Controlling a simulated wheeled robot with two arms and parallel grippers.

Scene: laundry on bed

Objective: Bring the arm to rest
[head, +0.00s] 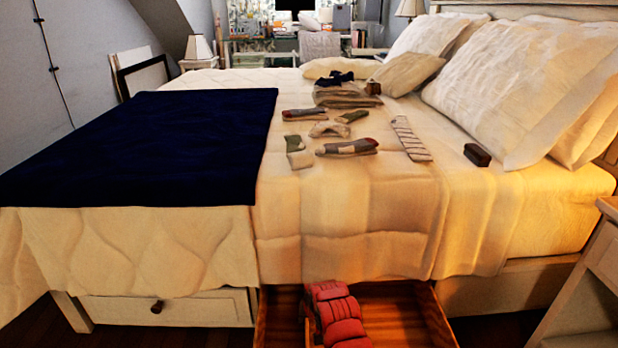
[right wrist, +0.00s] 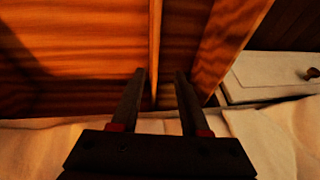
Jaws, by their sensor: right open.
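My right gripper (right wrist: 160,76) shows in the right wrist view, open, with nothing between its fingers. It is above a wooden drawer, with a thin divider (right wrist: 155,45) in line with the gap between the fingertips. I cannot tell its height over the drawer. The pale bed cover (right wrist: 55,143) lies along the bottom of that view. In the head view neither arm shows clearly, and my left gripper is not in view. The pulled-out drawer (head: 437,318) under the bed holds several red folded items (head: 338,314) beside its divider.
The bed (head: 345,212) carries a dark blue blanket (head: 140,145), several small laundry items (head: 347,147), a dark box (head: 477,154) and pillows (head: 520,85). A shut drawer (head: 165,308) is at the left. A nightstand (head: 595,265) stands close at the right.

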